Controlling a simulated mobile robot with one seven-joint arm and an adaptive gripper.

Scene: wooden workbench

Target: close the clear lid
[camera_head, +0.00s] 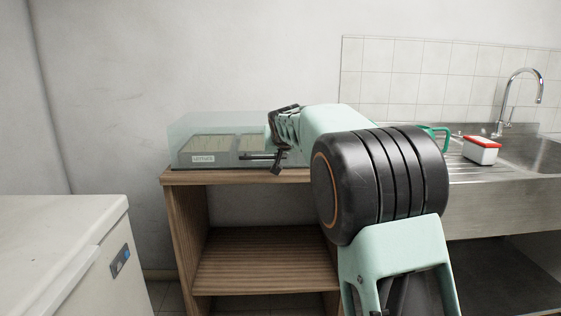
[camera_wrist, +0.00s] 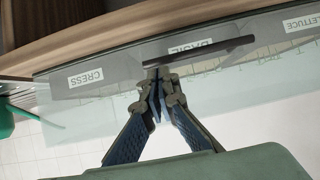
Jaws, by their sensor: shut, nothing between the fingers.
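A clear box (camera_head: 195,125) stands on the wooden workbench, with trays inside and a "LETTUCE" label at its front left. The box's right part is hidden behind my arm. The clear lid (camera_wrist: 100,108) shows as a see-through pane in the wrist view. How far it is open, I cannot tell. A dark bar handle (camera_head: 258,156) runs along the front; it also shows in the wrist view (camera_wrist: 215,49). My gripper (camera_head: 277,168) is shut and empty at the box's front. Its tips (camera_wrist: 157,74) appear close beside the bar; contact is unclear.
The workbench (camera_head: 190,177) has a narrow front edge before the box and an open shelf below. To the right are a steel sink (camera_head: 545,155), a tap (camera_head: 512,95) and a red-and-white container (camera_head: 482,151). A white cabinet (camera_head: 60,220) stands at the left front.

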